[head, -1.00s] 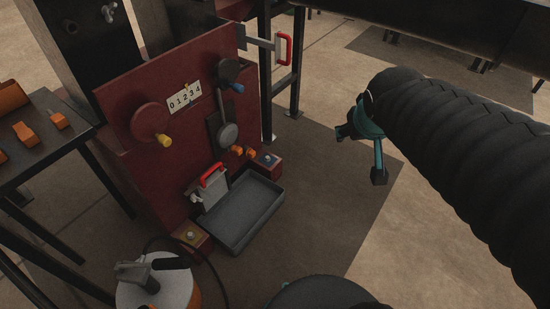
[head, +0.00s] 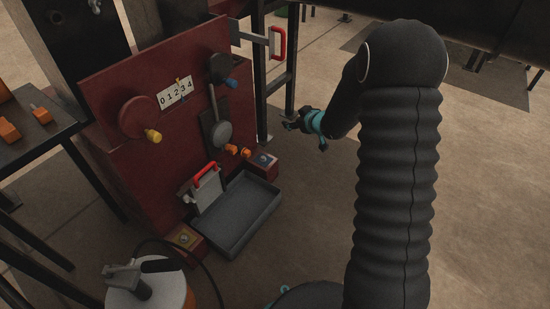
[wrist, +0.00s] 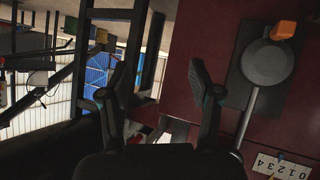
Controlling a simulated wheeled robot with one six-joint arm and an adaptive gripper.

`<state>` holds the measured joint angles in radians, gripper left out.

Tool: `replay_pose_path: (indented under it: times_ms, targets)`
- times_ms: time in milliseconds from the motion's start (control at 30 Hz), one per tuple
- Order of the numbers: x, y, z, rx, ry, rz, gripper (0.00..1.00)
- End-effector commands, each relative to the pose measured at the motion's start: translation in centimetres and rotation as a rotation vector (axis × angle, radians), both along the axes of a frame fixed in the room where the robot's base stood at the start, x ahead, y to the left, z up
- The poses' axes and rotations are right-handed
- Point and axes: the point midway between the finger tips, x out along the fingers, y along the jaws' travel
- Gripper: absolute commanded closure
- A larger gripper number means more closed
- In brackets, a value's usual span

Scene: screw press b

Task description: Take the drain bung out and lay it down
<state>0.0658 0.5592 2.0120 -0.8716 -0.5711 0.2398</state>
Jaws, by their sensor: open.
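In the wrist view an orange piece (wrist: 285,30) shows at the upper right, beside the lever's grey disc (wrist: 268,63). My gripper (head: 304,134) is open and empty, in the air to the right of the press, apart from the orange fitting. In the wrist view its two fingers (wrist: 158,88) stand wide apart.
A grey tray (head: 245,240) lies on the floor before the press, between two small red blocks. A red-handled grey plate (head: 206,196) stands at its left. A dark table (head: 40,150) with orange pieces is left.

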Motion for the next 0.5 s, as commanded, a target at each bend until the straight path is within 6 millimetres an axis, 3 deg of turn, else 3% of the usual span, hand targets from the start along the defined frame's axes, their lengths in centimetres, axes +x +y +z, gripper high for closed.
replay_pose_path:
  times_ms: [33,200,333,500]
  targets:
    - [0.3,0.8,-2.9,0.026,0.007,0.041,0.37]
    - [0.1,3.8,-9.5,0.131,0.011,0.187,0.37]
    - [-0.8,5.4,-13.2,0.207,0.019,0.272,0.37]
    - [-1.7,6.6,-15.8,0.267,0.027,0.331,0.37]
